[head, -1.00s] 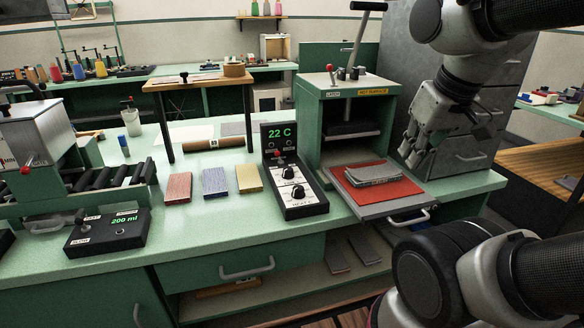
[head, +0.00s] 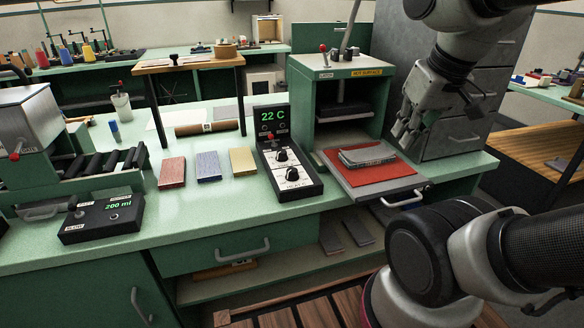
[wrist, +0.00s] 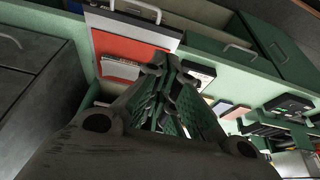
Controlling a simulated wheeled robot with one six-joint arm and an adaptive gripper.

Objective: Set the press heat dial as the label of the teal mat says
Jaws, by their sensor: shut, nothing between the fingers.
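The black press control box (head: 288,160) stands on the bench left of the press, its display reading 22 C. It has two black knobs on white plates; the heat dial (head: 291,174) seems to be the lower one, above a blurred label. A small red-tipped lever sits under the display. I cannot pick out a teal mat or read its label.
The green press (head: 343,92) has a tall lever and a pulled-out tray (head: 405,187). Red, blue and tan blocks (head: 211,167) lie left of the control box. A small raised wooden table (head: 185,66) stands behind them. Grey drawers (head: 455,140) stand behind my gripper.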

